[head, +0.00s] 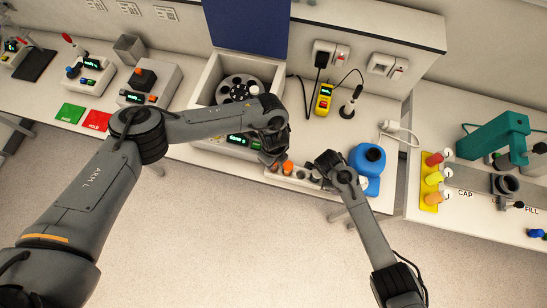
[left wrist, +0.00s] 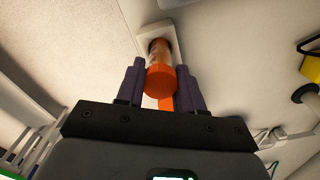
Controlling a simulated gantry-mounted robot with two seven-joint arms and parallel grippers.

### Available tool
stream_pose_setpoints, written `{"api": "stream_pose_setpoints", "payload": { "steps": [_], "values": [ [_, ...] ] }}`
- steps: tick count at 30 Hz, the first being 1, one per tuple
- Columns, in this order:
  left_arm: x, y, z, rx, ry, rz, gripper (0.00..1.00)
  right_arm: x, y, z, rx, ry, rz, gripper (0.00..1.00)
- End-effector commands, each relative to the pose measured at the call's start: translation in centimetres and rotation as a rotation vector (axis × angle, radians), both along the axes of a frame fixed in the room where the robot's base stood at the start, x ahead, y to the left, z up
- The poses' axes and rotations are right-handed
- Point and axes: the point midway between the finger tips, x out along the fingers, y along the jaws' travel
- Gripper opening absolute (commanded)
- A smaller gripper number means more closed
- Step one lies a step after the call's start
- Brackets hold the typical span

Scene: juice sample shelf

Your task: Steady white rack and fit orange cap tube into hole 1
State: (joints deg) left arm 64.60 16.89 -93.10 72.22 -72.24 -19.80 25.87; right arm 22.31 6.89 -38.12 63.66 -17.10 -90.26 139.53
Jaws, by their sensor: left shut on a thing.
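The orange cap tube (left wrist: 160,77) is between the two dark fingers of my left gripper (left wrist: 160,68), which is shut on it. Its clear body points away from the camera toward a white block, which looks like the end of the white rack (left wrist: 147,34). I cannot tell whether the tube's tip is inside a hole. In the head view, the orange cap (head: 288,167) shows beside my left gripper (head: 272,158), over the white rack (head: 297,181) at the bench's front edge. My right gripper (head: 322,168) is at the rack's right end; its fingers are too small to read.
A yellow meter (head: 323,99) lies farther back. The floor in front of the bench is clear.

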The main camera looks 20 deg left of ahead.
Motion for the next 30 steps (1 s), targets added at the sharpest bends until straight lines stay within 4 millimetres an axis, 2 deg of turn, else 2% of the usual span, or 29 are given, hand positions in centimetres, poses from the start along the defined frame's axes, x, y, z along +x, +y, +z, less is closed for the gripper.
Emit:
{"api": "stream_pose_setpoints", "payload": {
  "steps": [28, 29, 30],
  "values": [
    [0.0, 0.0, -1.7, 0.000, 0.000, -0.001, 0.06, 0.0, 0.0, 0.0, 0.000, -0.001, 0.000, 0.09],
    [0.0, 0.0, -1.7, 0.000, 0.000, -0.001, 0.41, 0.0, 0.0, 0.0, 0.000, -0.001, 0.000, 0.09],
    [0.0, 0.0, -1.7, 0.000, 0.000, -0.001, 0.47, 0.0, 0.0, 0.0, 0.000, -0.001, 0.000, 0.09]
  ]
}}
